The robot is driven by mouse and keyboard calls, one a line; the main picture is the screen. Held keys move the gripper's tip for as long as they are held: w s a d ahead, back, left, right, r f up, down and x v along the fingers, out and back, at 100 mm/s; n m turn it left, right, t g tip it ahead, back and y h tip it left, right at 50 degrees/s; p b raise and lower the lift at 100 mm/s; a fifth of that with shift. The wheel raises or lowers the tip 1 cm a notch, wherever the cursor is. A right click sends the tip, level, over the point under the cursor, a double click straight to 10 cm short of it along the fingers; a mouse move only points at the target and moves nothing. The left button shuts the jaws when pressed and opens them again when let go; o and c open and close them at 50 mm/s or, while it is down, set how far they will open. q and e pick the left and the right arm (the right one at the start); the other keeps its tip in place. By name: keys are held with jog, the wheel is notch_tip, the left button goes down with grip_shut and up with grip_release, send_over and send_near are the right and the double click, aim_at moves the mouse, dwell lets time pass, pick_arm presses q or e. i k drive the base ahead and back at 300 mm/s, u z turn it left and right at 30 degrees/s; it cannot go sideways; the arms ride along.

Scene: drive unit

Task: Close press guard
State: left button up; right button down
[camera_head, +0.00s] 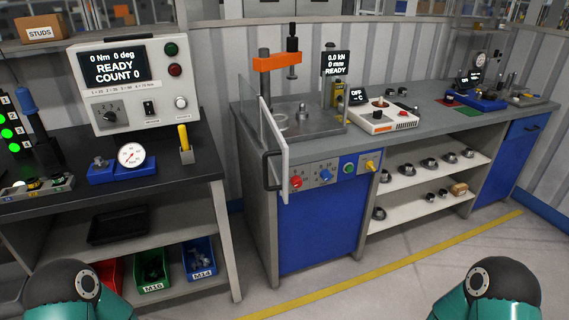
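The press (277,62) with its orange head stands on the grey bench in the middle. Its guard (284,150) is a clear panel with a pale edge and a dark handle (267,172) at its near end. The guard stands upright at the press's left and juts out toward me past the bench's front edge, so it looks swung open. The press front is uncovered. Only teal and black parts of my two arms show at the bottom corners. Neither gripper is in view, and nothing of mine touches the guard.
A control panel (325,174) with knobs sits below the press. A READY display (336,64) and a white heater-like box (381,114) stand to the right. A dark bench (110,188) with a torque display is at left, with a gap between benches. The floor ahead is clear.

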aim_at(269, 127)
jog(key=i, duration=0.85)
jog(key=u, duration=0.05)
